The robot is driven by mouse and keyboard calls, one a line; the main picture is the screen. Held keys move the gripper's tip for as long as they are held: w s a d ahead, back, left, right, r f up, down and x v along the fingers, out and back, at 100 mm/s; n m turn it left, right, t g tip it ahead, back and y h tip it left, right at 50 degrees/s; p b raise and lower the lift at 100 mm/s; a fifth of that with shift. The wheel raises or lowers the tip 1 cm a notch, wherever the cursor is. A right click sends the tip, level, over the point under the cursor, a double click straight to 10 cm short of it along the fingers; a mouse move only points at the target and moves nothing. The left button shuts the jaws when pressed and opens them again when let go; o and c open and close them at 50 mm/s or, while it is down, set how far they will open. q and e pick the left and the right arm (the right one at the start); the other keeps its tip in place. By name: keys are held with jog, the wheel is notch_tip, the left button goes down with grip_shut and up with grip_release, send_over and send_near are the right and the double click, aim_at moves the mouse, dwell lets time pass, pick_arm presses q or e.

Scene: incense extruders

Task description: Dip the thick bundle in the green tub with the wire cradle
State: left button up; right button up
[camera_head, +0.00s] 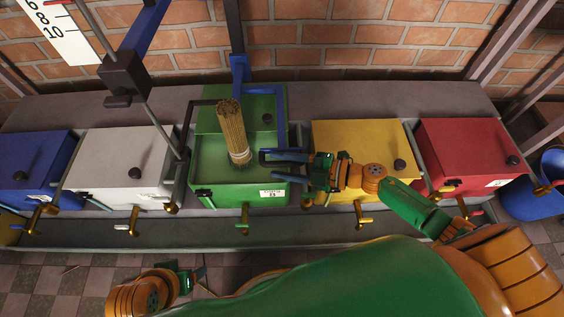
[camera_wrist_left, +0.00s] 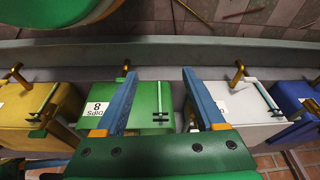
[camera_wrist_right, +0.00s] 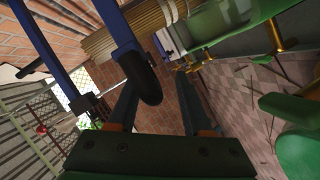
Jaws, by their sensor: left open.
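The thick bundle of tan sticks (camera_head: 231,128) is tilted over the open green tub (camera_head: 212,172); a pale band circles it near its lower end. Whether that end touches the liquid is unclear. A blue and dark frame (camera_head: 284,112), which looks like the cradle, hangs around the bundle. My right gripper (camera_head: 282,171) is open just right of the bundle. My left gripper (camera_wrist_left: 160,90) is open, low before the tubs.
White (camera_head: 118,160) and blue (camera_head: 35,160) tubs stand left; yellow (camera_head: 350,145) and red (camera_head: 465,150) tubs stand right, all closed. Brass taps (camera_head: 362,215) stick out in front. A grey rod with a dark block (camera_head: 124,75) slants over the white tub.

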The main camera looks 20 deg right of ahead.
jog(key=shift+r, duration=0.1)
pick_arm(q)
jog(key=p+x, duration=0.1)
jog(key=x, duration=0.2)
jog(key=shift+s+a+f+p, duration=0.1)
jog(key=shift+f+p, duration=0.2)
jog(key=shift+f, duration=0.05)
pick_arm(e)
jog(key=v, duration=0.7)
dwell(4.4)
